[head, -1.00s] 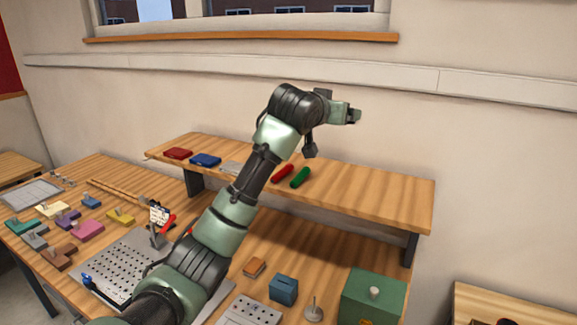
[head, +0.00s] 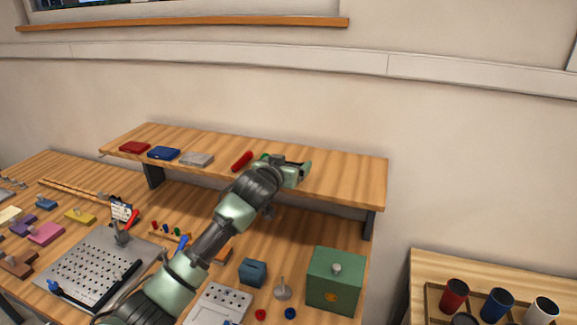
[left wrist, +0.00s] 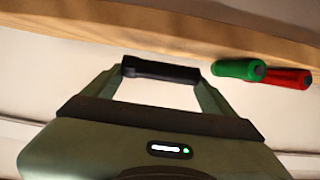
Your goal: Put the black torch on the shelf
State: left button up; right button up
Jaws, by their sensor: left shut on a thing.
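The wooden shelf (head: 345,172) runs along the wall above the workbench. My left gripper (head: 304,168) is over the right half of the shelf, just right of the green torch. In the left wrist view my left gripper (left wrist: 160,72) is shut on the black torch (left wrist: 158,70), a short dark bar held crosswise between the fingertips. The torch looks clear of the shelf surface; the exact gap cannot be told. In the head view the torch is hardly distinguishable. A green torch (left wrist: 238,69) and a red torch (left wrist: 287,77) lie on the shelf beside it. My right gripper is not in view.
On the shelf lie the red torch (head: 242,161), a grey box (head: 197,160), a blue box (head: 163,153) and a red box (head: 134,148). The shelf's right end is bare. Below are a green box (head: 335,280) and a perforated plate (head: 85,268). Cups stand at the right.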

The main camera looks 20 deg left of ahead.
pick_arm(q)
jog(key=shift+f, duration=0.75)
jog(key=shift+f, duration=0.2)
jog(key=o, duration=1.2)
jog(key=shift+s+r, duration=0.1)
jog(key=shift+r, duration=0.1)
jog(key=shift+s, duration=0.4)
jog(key=b+v, duration=0.2)
jog(key=v, duration=0.9)
jog(key=shift+r+b, duration=0.15)
jog(key=shift+b, duration=0.25)
